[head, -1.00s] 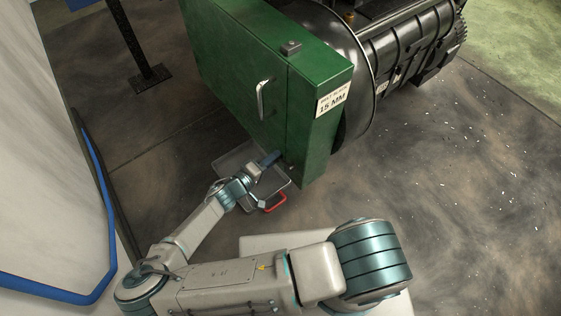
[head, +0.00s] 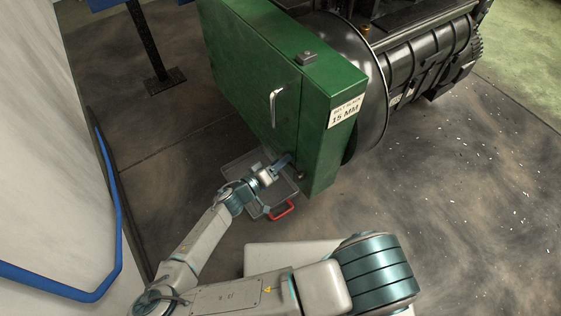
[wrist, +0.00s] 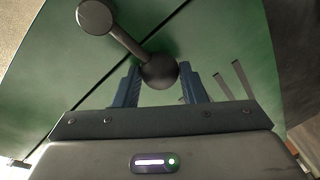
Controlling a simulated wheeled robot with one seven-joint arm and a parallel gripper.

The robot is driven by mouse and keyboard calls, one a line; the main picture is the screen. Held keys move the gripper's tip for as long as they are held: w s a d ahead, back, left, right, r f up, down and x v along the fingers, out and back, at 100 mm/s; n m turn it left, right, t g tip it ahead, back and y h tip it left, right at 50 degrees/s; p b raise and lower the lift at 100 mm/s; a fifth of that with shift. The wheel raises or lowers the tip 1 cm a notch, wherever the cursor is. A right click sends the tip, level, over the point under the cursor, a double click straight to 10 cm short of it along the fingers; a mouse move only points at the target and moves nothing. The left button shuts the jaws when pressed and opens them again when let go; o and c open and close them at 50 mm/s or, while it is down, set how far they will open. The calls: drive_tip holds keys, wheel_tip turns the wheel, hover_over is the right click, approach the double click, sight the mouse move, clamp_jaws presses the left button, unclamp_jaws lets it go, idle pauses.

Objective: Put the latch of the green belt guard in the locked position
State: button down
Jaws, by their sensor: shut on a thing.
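The green belt guard (head: 245,80) is a tall box with a silver handle (head: 276,107) on its front; it fills most of the wrist view (wrist: 60,70). Its latch (wrist: 127,42) is a dark lever with a round hub at upper left and a ball knob (wrist: 159,71) at its lower right end. In the head view my gripper (head: 287,159) is at the guard's lower front, and the latch is hard to make out.
Two short dark slots (wrist: 232,80) show on the green face right of the knob. A grey tray-like case (head: 240,170) with a red handle (head: 282,211) lies on the floor below my arm. A black machine (head: 420,60) stands behind the guard. Open floor lies to the right.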

drive_tip(key=shift+r, duration=0.1)
drive_tip(key=c, duration=0.9)
unclamp_jaws()
drive_tip(key=f+p+v, duration=0.1)
drive_tip(key=p+v, duration=0.1)
drive_tip(key=v, duration=1.1)
drive_tip(key=shift+s+a+r, duration=0.3)
drive_tip(key=shift+a+r, duration=0.05)
drive_tip(key=shift+r, duration=0.2)
